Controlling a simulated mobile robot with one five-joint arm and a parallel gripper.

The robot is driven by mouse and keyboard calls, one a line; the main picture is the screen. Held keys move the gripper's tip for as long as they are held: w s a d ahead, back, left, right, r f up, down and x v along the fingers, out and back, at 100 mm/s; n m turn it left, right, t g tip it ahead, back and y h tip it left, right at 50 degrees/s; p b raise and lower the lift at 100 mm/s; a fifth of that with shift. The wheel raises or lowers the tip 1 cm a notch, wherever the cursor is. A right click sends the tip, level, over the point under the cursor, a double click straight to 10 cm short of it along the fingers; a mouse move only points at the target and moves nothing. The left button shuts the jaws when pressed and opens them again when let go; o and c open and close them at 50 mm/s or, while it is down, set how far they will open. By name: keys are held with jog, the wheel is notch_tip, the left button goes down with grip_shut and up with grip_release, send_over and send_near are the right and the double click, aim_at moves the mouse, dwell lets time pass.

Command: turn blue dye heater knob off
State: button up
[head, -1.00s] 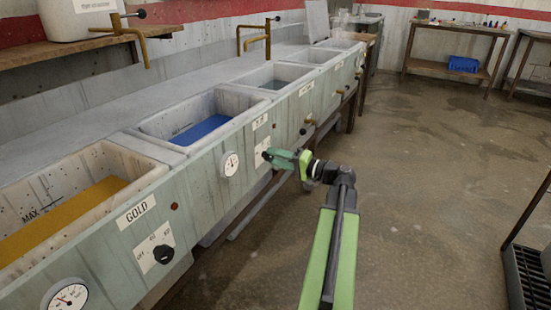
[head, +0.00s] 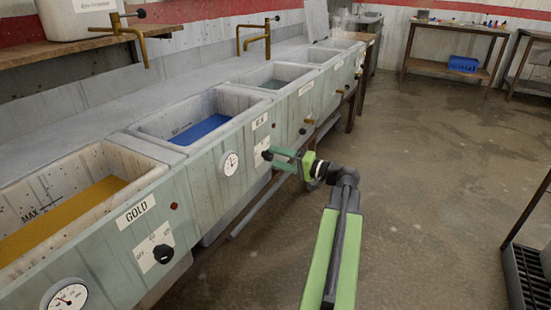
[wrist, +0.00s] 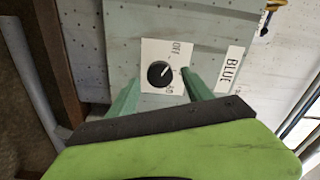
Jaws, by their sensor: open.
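The blue dye heater knob (wrist: 160,74) is a round black dial on a white plate (wrist: 176,50), beside the label BLUE (wrist: 229,70) in the wrist view. In the head view the knob (head: 267,155) sits on the green front panel under the vat of blue dye (head: 203,128). My gripper (wrist: 158,88) is open, with one green finger on each side of the knob. I cannot tell whether the fingers touch it. In the head view my gripper (head: 285,160) reaches the panel from the right.
The gold vat (head: 70,205) is at the near left, with its own black knob (head: 163,254) and a gauge (head: 66,297). A round gauge (head: 230,163) is left of the blue knob. Brass taps (head: 253,38) stand behind the vats. The floor (head: 430,170) to the right is clear.

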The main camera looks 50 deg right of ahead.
jog(key=v, duration=1.6)
jog(key=shift+s, duration=0.15)
